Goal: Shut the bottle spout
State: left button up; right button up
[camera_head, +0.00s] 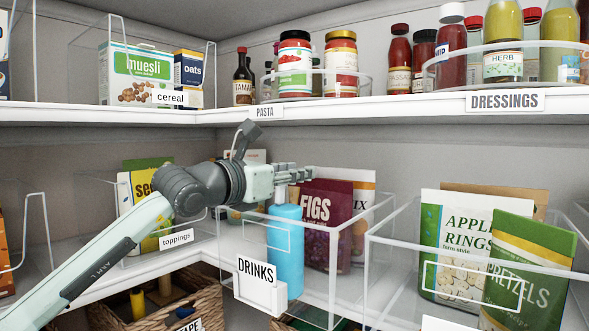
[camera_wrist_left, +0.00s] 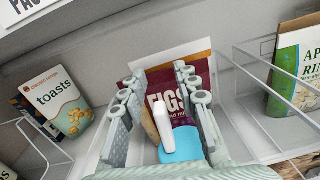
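A blue bottle (camera_head: 285,250) with a white spout stands in the clear bin labelled DRINKS. My left gripper (camera_head: 303,175) is over the top of the bottle and partly covers the spout in the head view. In the left wrist view, the white spout (camera_wrist_left: 163,126) sticks out from the blue bottle top (camera_wrist_left: 181,148). The gripper's two fingers (camera_wrist_left: 160,80) are spread apart, one on each side of the spout, with gaps to both. It holds nothing. My right gripper is in neither view.
A FIGS packet (camera_head: 327,220) stands right behind the bottle. The DRINKS bin's clear wall (camera_head: 333,260) is close by. To the right, another clear bin holds an apple rings bag (camera_head: 455,250) and a pretzels bag (camera_head: 530,275). The upper shelf edge (camera_head: 350,112) runs above my gripper.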

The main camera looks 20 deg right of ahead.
pick_arm(q)
jog(key=shift+w+d, duration=0.1)
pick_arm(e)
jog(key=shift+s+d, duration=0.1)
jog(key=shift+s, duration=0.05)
pick_arm(q)
jog(key=shift+c, duration=0.6)
grip_shut()
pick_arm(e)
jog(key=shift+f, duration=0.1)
